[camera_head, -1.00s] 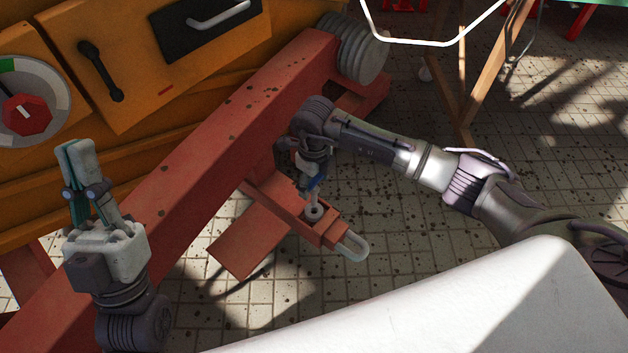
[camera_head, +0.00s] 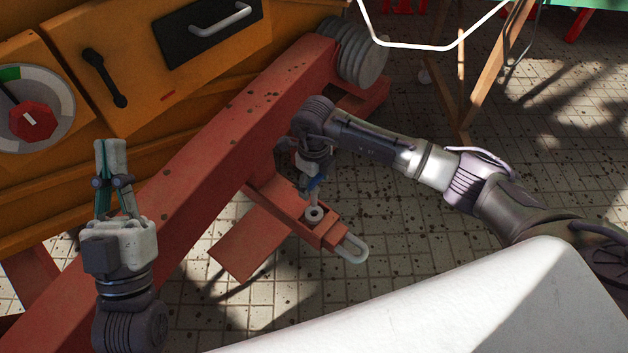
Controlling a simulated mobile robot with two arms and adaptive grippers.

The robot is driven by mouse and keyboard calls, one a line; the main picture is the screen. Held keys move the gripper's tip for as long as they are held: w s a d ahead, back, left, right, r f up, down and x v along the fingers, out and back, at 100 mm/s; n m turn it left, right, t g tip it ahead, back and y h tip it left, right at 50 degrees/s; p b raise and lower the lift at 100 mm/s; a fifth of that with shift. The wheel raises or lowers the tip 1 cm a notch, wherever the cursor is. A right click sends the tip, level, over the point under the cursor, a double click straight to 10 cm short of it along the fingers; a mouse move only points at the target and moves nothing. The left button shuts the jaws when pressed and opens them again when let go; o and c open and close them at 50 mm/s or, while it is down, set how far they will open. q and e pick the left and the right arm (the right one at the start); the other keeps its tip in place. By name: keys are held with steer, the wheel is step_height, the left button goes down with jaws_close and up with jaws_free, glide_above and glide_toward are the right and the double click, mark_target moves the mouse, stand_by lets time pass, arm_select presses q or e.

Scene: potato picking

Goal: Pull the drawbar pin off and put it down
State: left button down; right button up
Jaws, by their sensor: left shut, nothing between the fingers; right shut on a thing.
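The drawbar pin (camera_head: 314,199) is a thin pale rod standing roughly upright above the end of the red drawbar (camera_head: 322,233). Its lower part reaches the grey ring (camera_head: 314,214) on the drawbar. I cannot tell whether its tip is still in the hole. My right gripper (camera_head: 313,184) is above the ring, shut on the pin's top; its fingers are small, dark and partly hidden by the wrist. My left gripper (camera_head: 110,151) is shut and empty, pointing up in front of the red beam, well left of the pin.
A thick red beam (camera_head: 190,165) runs diagonally beside an orange machine (camera_head: 120,50) with a red dial knob (camera_head: 32,122). Grey round weights (camera_head: 362,52) sit at the beam's far end. A white surface (camera_head: 430,310) fills the lower right. Tiled floor (camera_head: 400,235) lies open right of the drawbar.

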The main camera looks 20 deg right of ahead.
steer(key=shift+r+p, duration=0.55)
steer(key=shift+r, duration=0.05)
steer(key=shift+r+p, duration=0.4)
steer(key=shift+r, duration=0.1)
arm_select(q)
steer(key=w+f+g+y, duration=0.2)
steer(key=w+f+g, duration=0.2)
steer(key=f, duration=0.5)
steer(key=shift+a+g+p, duration=0.15)
steer(key=shift+g+p, duration=0.15)
steer(key=shift+g, duration=1)
arm_select(e)
steer(key=shift+r, duration=0.4)
arm_select(q)
steer(key=shift+f, duration=0.1)
arm_select(e)
steer(key=shift+r, duration=0.1)
steer(key=shift+r+p, duration=0.65)
steer(key=shift+r, duration=0.05)
steer(key=shift+r+p, duration=0.3)
steer(key=shift+r, duration=0.05)
arm_select(q)
steer(key=s+a+f+g+y, duration=0.2)
steer(key=f+g, duration=0.4)
steer(key=f, duration=0.3)
steer(key=shift+s+f+n+p, duration=0.25)
steer(key=shift+s+n+p, duration=0.05)
steer(key=shift+s, duration=0.2)
arm_select(e)
steer(key=shift+r, duration=0.35)
